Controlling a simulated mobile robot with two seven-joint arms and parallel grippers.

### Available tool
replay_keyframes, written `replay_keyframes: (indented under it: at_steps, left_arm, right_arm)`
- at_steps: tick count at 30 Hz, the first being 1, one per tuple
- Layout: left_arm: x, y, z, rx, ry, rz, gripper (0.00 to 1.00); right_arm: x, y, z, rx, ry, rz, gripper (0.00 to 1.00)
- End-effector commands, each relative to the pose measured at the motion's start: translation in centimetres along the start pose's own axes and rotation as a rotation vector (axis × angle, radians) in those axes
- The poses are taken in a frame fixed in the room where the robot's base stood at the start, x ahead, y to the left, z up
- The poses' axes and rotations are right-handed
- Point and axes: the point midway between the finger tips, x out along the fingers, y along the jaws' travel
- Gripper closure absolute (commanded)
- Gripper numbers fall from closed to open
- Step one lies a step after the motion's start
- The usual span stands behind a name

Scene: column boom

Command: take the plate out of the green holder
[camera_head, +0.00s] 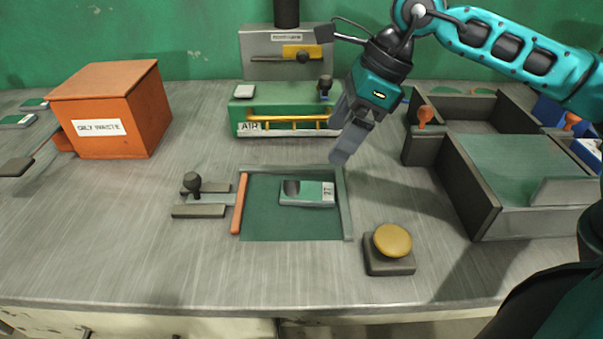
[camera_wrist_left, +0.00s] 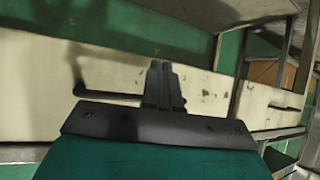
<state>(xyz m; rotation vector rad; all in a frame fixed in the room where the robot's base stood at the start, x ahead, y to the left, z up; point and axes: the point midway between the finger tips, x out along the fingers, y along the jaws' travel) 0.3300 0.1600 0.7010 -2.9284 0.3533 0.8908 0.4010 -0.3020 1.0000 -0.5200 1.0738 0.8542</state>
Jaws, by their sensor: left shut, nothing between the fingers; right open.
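A small green and pale plate (camera_head: 308,193) marked "27" lies flat in the green holder (camera_head: 290,228), a green bed with grey rails at the back and right and an orange bar at its left. A dark patch covers the plate's left part. My right gripper (camera_head: 346,148) is open and empty, above and behind the holder's back right corner, apart from the plate. My left gripper (camera_wrist_left: 162,82) is outside the head view; in the left wrist view it is shut and empty, in front of a pale panel.
A toggle clamp (camera_head: 200,196) stands left of the holder, and a yellow button (camera_head: 392,240) on a dark base stands at its front right. A green "AIR" unit (camera_head: 285,110) is behind. An orange waste box (camera_head: 112,105) and an open drawer-like bin (camera_head: 480,185) flank the bench.

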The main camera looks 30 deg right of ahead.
Motion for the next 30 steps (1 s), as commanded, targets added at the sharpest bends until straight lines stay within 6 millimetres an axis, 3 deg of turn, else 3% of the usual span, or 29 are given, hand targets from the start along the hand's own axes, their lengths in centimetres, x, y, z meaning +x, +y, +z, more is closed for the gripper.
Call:
replay_keyframes:
  at_steps: [4,12,20,30]
  left_arm:
    - [0.1,0.1,0.2,0.000,-0.002,0.003,1.00]
    - [0.0,0.6,1.2,-0.003,-0.020,0.012,1.00]
    - [0.0,0.6,0.7,-0.003,-0.011,0.015,1.00]
    - [0.4,0.6,0.6,-0.002,-0.005,0.014,1.00]
  right_arm:
    - [0.2,-0.5,-0.8,-0.004,0.033,-0.030,0.11]
    - [5.2,-0.6,-0.9,-0.004,0.030,-0.026,0.11]
    - [7.5,-0.6,-0.9,-0.004,0.030,-0.028,0.11]
    - [11.9,-0.3,-1.1,-0.003,0.028,-0.027,0.11]
